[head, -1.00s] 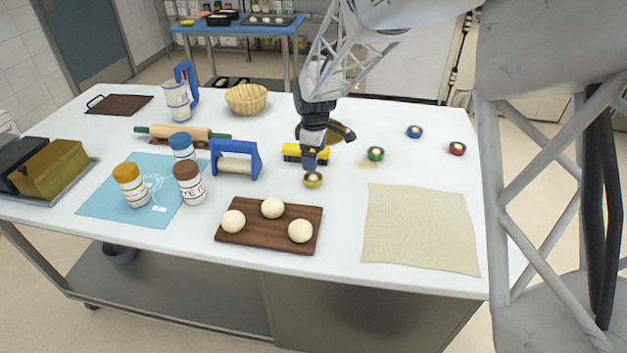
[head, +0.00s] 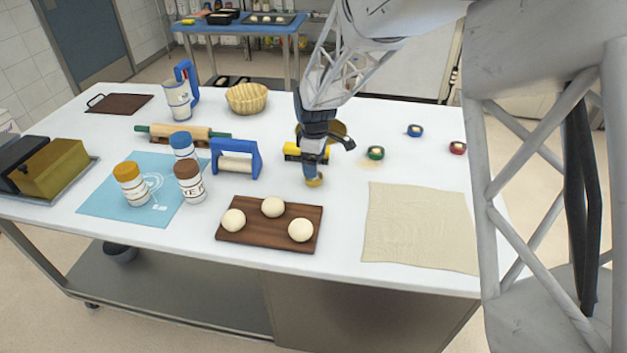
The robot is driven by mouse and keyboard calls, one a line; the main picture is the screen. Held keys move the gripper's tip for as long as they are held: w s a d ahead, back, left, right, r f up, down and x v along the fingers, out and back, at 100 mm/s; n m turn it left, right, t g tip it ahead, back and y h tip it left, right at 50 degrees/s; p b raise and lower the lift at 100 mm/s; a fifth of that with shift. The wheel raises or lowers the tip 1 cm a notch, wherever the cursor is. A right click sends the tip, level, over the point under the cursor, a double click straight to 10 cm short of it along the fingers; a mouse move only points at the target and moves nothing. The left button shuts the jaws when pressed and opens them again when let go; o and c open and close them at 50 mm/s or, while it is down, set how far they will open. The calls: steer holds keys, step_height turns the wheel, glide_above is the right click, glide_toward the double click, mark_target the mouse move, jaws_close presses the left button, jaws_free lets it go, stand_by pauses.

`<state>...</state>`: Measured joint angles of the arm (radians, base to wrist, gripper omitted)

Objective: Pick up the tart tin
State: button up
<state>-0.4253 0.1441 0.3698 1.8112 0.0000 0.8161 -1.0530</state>
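My gripper (head: 311,177) points straight down over the white worktable, its fingertips at a small round yellow-rimmed tin (head: 315,184) with pale filling. The gripper covers much of this tin from above. I cannot tell whether the fingers are apart or closed on it.
A yellow item (head: 292,151) and a golden round vessel (head: 338,130) stand close behind my gripper. A dark board (head: 270,234) with dough balls lies in front, a beige cloth (head: 420,228) front right. A blue-framed roller (head: 235,160) and several jars stand left.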

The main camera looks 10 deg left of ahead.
steer(key=shift+s+a+f, duration=0.1)
steer(key=shift+f, duration=1.2)
steer(key=shift+s+f, duration=0.1)
steer(key=shift+f, duration=1.2)
steer(key=c, duration=1)
